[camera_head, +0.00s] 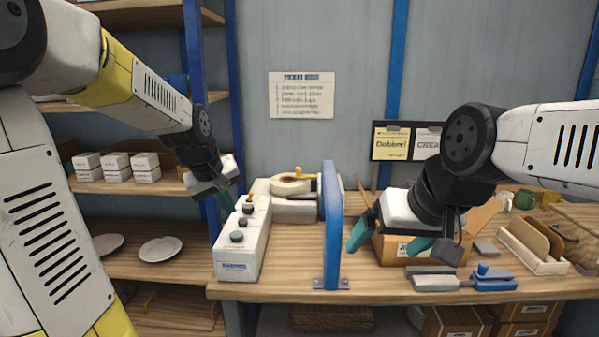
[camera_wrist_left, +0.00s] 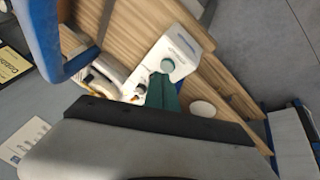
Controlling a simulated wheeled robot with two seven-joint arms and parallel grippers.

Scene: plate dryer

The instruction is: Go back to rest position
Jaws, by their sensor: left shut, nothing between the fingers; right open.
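A blue upright frame (camera_head: 332,225) stands on the table between my grippers. A wooden plate rack (camera_head: 532,246) and a blue-grey tool (camera_head: 490,278) are at right. Small white boxes (camera_head: 116,162) sit on the shelf.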

